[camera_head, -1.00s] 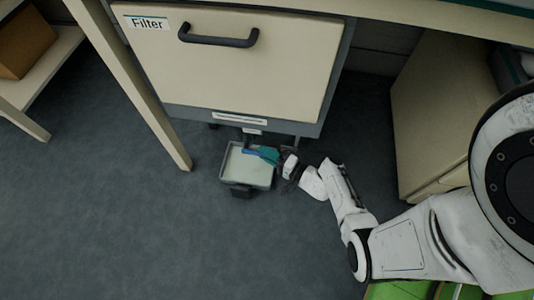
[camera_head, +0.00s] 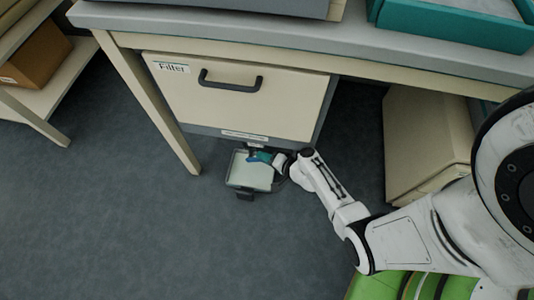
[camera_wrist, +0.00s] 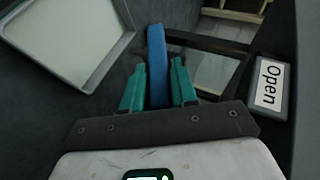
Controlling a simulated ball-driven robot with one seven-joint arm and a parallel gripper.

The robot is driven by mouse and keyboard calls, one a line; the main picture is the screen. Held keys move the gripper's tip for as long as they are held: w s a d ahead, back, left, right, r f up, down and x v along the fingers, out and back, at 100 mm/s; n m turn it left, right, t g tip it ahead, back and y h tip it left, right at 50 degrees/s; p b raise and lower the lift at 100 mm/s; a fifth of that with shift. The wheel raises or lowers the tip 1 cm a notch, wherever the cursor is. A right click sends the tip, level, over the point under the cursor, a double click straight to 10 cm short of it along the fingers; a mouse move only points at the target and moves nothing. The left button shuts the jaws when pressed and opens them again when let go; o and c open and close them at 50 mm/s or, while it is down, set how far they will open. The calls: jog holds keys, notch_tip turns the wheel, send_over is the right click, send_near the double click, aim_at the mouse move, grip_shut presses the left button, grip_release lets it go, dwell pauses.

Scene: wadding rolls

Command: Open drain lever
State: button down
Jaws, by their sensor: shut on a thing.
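The drain lever (camera_wrist: 157,42) is a blue bar. In the wrist view it stands between the teal fingers of my gripper (camera_wrist: 158,66), which is shut on it. In the head view my gripper (camera_head: 266,157) is low under the filter cabinet (camera_head: 240,110), at the near edge of its base, and a bit of the blue lever (camera_head: 253,156) shows. A white label reading "Open" (camera_wrist: 270,84) is to the right of the lever in the wrist view. The lever's pivot is not clearly visible.
A shallow pale tray (camera_head: 250,174) sits below the lever; it also shows at upper left in the wrist view (camera_wrist: 70,40). A table leg (camera_head: 150,110) is left of the cabinet, and a beige cabinet (camera_head: 425,140) is to the right. Floor in front is clear.

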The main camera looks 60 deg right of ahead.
jog(key=shift+w+a+r+g+p, duration=0.15)
jog(key=shift+r+g+p, duration=0.3)
jog(key=shift+p, duration=0.45)
jog(key=shift+w+f+g, duration=0.1)
jog(key=shift+f+g, duration=0.05)
jog(key=shift+g, duration=0.1)
jog(key=c, duration=1)
grip_release()
jog(key=shift+o, duration=0.2)
jog(key=shift+f, duration=0.1)
